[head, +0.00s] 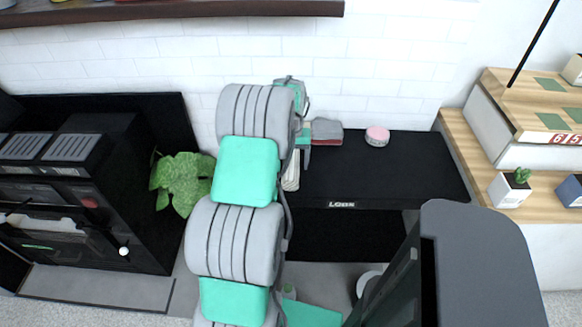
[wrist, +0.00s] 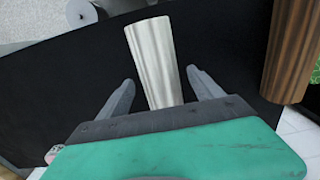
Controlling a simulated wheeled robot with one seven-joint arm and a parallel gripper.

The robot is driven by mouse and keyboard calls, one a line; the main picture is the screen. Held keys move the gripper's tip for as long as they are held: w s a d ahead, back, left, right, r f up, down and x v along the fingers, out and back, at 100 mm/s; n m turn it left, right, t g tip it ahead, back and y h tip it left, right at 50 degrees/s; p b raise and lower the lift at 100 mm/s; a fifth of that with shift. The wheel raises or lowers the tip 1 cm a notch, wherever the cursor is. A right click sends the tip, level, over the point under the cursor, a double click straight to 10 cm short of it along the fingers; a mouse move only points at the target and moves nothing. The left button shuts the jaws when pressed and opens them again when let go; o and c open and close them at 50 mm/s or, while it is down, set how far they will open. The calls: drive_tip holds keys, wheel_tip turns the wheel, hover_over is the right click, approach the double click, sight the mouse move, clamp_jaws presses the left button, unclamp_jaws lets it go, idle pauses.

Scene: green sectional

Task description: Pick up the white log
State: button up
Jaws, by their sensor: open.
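The white log (wrist: 152,50) is a pale, ridged, tapered piece in the wrist view. It lies across the black surface (wrist: 60,85), its near end between my gripper's two fingers. My gripper (wrist: 161,76) is open, with a visible gap on each side of the log. In the head view a pale strip of the white log (head: 291,174) shows beside my arm, on the black top marked LOGS (head: 400,165). My arm hides most of it there.
A brown log (wrist: 290,50) stands to the right in the wrist view. A pink round tin (head: 377,136) and a grey block with a red base (head: 326,130) are at the back of the black top. A leafy plant (head: 183,182) is left of my arm. The top's right side is clear.

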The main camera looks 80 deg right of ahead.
wheel_tip(320, 180, down, 2)
drive_tip(key=shift+f, duration=0.15)
drive_tip(key=shift+c, duration=0.4)
clamp_jaws()
idle(0.3)
